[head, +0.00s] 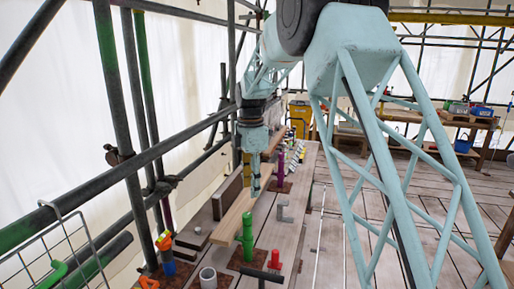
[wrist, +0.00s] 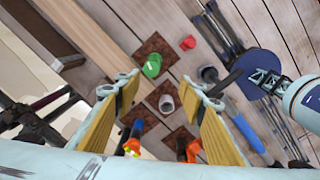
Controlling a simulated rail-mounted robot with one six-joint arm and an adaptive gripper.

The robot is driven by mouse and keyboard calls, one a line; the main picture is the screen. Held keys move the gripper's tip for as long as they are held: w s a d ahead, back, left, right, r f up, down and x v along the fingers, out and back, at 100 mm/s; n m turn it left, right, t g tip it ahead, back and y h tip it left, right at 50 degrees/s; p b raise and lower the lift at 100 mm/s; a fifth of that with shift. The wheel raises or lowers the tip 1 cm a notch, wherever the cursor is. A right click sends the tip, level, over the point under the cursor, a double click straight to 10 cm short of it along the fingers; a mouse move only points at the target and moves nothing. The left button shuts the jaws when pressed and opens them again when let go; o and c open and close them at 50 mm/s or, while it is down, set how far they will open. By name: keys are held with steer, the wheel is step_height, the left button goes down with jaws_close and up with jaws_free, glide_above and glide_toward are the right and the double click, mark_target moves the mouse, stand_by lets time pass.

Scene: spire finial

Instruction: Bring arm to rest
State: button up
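My arm reaches out over a long wooden bench (head: 300,190) in the head view. My gripper (head: 256,188) points down above the bench, near a pale plank (head: 236,212). In the wrist view my gripper (wrist: 158,84) is open, its two yellow-padded fingers wide apart. Nothing is held between them. Beyond the gap, a grey hollow cylinder (wrist: 166,103) and a green piece (wrist: 152,66) stand on brown square plates. The head view shows the green post (head: 247,236) upright, in front of the gripper, and the grey cylinder (head: 208,278) nearer the camera.
A red piece (head: 274,260) and a blue-and-orange tool (head: 166,252) are on the near bench. A purple post (head: 280,168) stands farther back. Scaffold poles (head: 120,110) and a wire basket (head: 50,255) line the left. Plank floor (head: 345,225) lies to the right, below another bench (head: 440,118).

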steer(key=s+d+r+m+t+b, duration=0.1)
steer(key=s+d+r+m, duration=0.35)
steer(key=s, duration=0.45)
steer(key=s+d+r+m+b, duration=0.25)
steer(key=s+d+r, duration=0.35)
steer(key=s, duration=0.3)
steer(key=s+d+r+m+t, duration=0.1)
steer(key=s+d+r+m, duration=0.35)
steer(key=s, duration=0.35)
steer(key=s+d+f+m+b, duration=0.1)
steer(key=s+d+f+m, duration=0.1)
steer(key=s, duration=0.9)
steer(key=s+d+f+m+t+b, duration=0.1)
steer(key=s+m, duration=0.4)
steer(key=s, duration=0.6)
steer(key=s+d+f+m+b, duration=0.2)
steer(key=s+d+f+m, duration=0.1)
steer(key=s, duration=0.8)
steer(key=shift+d+f+m+t, duration=0.4)
steer(key=shift+d+m, duration=0.15)
steer(key=shift+d, duration=0.8)
steer(key=shift+w, duration=0.1)
